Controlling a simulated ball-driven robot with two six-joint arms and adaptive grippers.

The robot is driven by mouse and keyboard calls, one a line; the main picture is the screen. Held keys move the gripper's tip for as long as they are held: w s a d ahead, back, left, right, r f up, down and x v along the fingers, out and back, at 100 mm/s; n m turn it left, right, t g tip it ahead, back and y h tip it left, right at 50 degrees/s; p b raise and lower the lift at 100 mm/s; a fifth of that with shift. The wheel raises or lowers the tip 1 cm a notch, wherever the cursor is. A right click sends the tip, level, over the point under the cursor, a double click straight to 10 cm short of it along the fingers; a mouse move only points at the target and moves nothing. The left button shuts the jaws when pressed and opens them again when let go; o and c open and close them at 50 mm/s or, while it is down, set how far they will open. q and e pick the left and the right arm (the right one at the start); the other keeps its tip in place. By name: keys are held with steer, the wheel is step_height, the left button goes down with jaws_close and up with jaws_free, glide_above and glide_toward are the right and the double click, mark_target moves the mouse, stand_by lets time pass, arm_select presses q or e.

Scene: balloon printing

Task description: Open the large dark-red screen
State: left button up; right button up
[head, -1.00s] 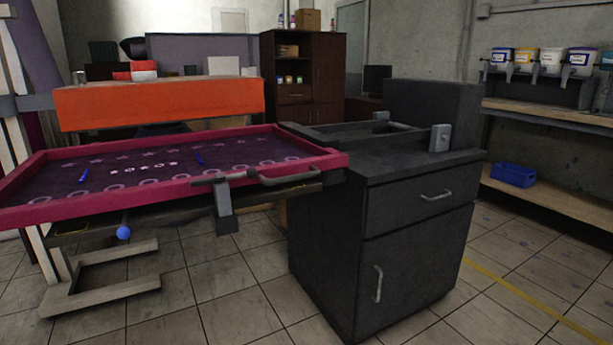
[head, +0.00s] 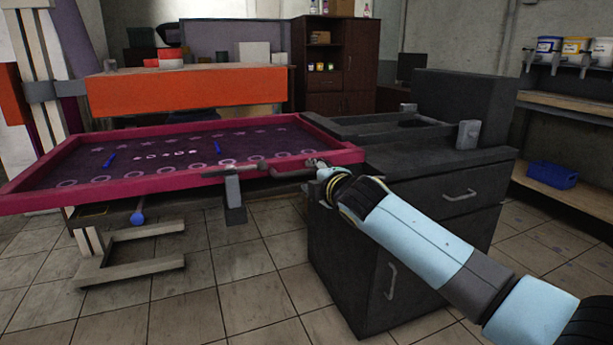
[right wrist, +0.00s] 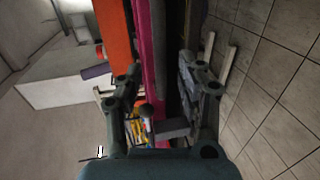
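The large dark-red screen (head: 120,193) is a wide magenta-red frame around a dark printed mesh, lying about level over the press at the left. Its dark handle (head: 290,173) is on the front edge near the right corner. My right gripper (head: 315,164) is at the right end of this handle, its fingers small and partly hidden. In the right wrist view the gripper (right wrist: 165,85) is open, one finger on each side of the red frame edge (right wrist: 150,45). I cannot tell whether it touches the handle. My left gripper is not in view.
A black cabinet (head: 430,215) with a drawer and door stands right of the screen, below my right arm. An orange panel (head: 190,92) stands behind the screen. A blue bin (head: 552,175) sits on the right shelf. The tiled floor in front is clear.

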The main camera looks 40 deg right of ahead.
mark_target(306, 173)
steer(key=x, duration=0.5)
steer(key=shift+b, duration=0.4)
steer(key=shift+c, duration=0.2)
jaws_close()
steer(key=shift+w+f, duration=0.15)
steer(key=shift+f, duration=0.05)
